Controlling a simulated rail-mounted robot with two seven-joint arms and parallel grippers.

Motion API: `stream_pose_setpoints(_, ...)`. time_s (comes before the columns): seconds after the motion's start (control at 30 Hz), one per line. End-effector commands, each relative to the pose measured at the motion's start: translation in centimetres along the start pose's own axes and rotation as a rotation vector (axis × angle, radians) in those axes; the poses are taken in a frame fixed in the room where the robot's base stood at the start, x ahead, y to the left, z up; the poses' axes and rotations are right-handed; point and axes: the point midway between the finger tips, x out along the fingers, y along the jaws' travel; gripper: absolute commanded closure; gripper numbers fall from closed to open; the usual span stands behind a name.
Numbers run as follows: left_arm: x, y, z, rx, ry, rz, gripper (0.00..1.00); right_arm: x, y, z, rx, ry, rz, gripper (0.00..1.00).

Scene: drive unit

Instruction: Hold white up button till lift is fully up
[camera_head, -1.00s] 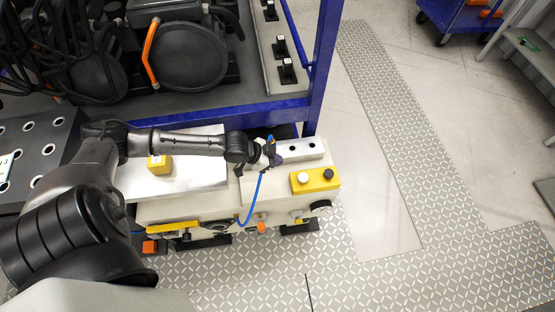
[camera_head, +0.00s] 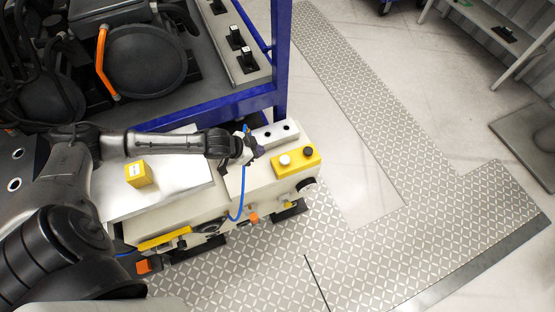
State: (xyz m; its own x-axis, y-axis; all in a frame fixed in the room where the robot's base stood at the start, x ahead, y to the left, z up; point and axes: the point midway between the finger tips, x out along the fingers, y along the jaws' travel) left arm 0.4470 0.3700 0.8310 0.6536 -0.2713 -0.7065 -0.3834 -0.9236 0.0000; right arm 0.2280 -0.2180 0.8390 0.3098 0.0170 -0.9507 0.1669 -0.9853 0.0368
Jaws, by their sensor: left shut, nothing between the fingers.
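A yellow control box (camera_head: 297,163) sits on the right end of the pale machine (camera_head: 258,187). On its top are a white button (camera_head: 285,160) on the left and a black button (camera_head: 308,152) on the right. My left gripper (camera_head: 256,150) is shut and empty, just left of the yellow box and apart from the white button. The left arm reaches over the machine from the left. My right gripper is not in view.
A blue frame (camera_head: 281,60) with dark drive parts stands behind the machine. A yellow block (camera_head: 138,174) sits on its silver top. A blue cable (camera_head: 242,195) hangs by the gripper. Patterned floor plates (camera_head: 400,150) lie to the right, with free floor there.

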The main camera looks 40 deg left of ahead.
Motion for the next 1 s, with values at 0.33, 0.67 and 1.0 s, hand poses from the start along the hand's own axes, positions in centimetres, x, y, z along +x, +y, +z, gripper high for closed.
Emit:
stream_pose_setpoints(0.33,3.4,0.0,0.1,-0.001,0.003,0.0,1.0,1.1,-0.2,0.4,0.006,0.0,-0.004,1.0)
stream_pose_setpoints(0.67,9.5,0.0,0.1,-0.002,0.002,0.0,1.0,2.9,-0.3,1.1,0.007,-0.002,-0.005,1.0)
stream_pose_setpoints(1.0,12.4,0.0,2.4,0.0,-0.001,0.0,1.0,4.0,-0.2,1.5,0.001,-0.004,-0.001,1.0)
